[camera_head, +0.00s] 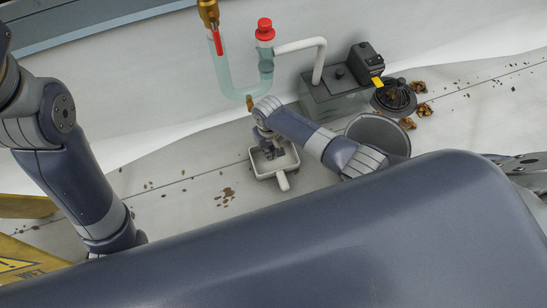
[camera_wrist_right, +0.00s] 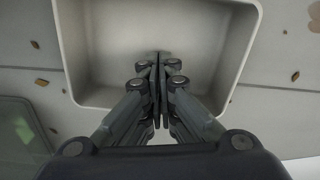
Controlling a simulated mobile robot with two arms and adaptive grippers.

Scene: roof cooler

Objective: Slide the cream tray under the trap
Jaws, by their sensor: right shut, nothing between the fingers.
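The cream tray (camera_head: 283,183) is a small square pan with a short handle pointing toward me. It lies on the pale roof, nearer to me than the trap (camera_head: 237,90), a clear U-shaped tube with a red cap and a brass fitting at its bottom. My right gripper (camera_head: 271,153) is shut and empty, pointing down over the tray's inside. In the right wrist view, its closed fingertips (camera_wrist_right: 159,58) overlap the tray's interior between the side walls (camera_wrist_right: 72,50). I cannot tell whether they touch it. My left gripper is not visible; only the left arm shows.
A grey box with a clear lower part (camera_head: 337,100) stands right of the trap, joined by a white pipe (camera_head: 318,62). A dark strainer (camera_head: 395,97) and a grey bucket (camera_head: 380,130) are near. Leaves lie at right. A yellow sign (camera_head: 30,262) stands at lower left.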

